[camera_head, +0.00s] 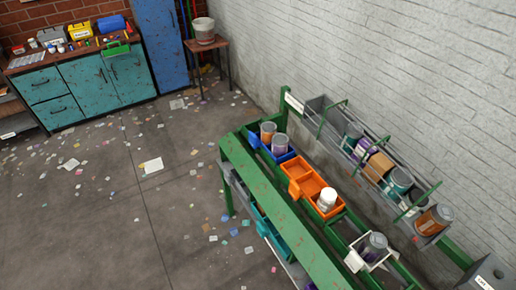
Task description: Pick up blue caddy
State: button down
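The blue caddy (286,156) sits at the far end of the green bench (274,210), near the wall. It holds two grey-lidded cans, one with an orange label (267,132) and one with a purple label (279,145). The cans hide most of its inside. My gripper is not in view.
An orange caddy (303,181) with a white bottle stands just nearer than the blue one, then a white caddy (355,262) with a can. A grey wall-side trough (318,106) holds several cans and a box. A teal cabinet (88,84) stands far left. Litter dots the open floor (130,220).

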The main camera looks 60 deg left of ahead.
aim_at(254, 140)
jog(key=k+j+u, duration=0.15)
jog(key=u, duration=0.2)
jog(key=k+j+u, duration=0.15)
jog(key=j+u, duration=0.5)
jog(key=k+j, duration=0.15)
jog(key=j, duration=0.4)
jog(key=k+j+u, duration=0.1)
jog(key=j, duration=0.45)
jog(key=k+j, duration=0.1)
jog(key=j, duration=0.5)
jog(key=z, duration=0.65)
jog(key=i+j+z, duration=0.15)
jog(key=j+z, duration=0.3)
jog(key=j, duration=0.15)
jog(key=j+z, duration=0.4)
jog(key=j, duration=0.2)
jog(key=j+z, duration=0.45)
jog(key=j, duration=0.6)
jog(key=k+j, duration=0.15)
jog(key=j, duration=0.3)
jog(key=j+z, duration=0.1)
jog(key=j, duration=0.35)
jog(key=k+j, duration=0.15)
jog(key=j, duration=0.3)
jog(key=k+j, duration=0.1)
jog(key=j, duration=0.35)
jog(key=k+j+z, duration=0.1)
jog(key=j, duration=0.3)
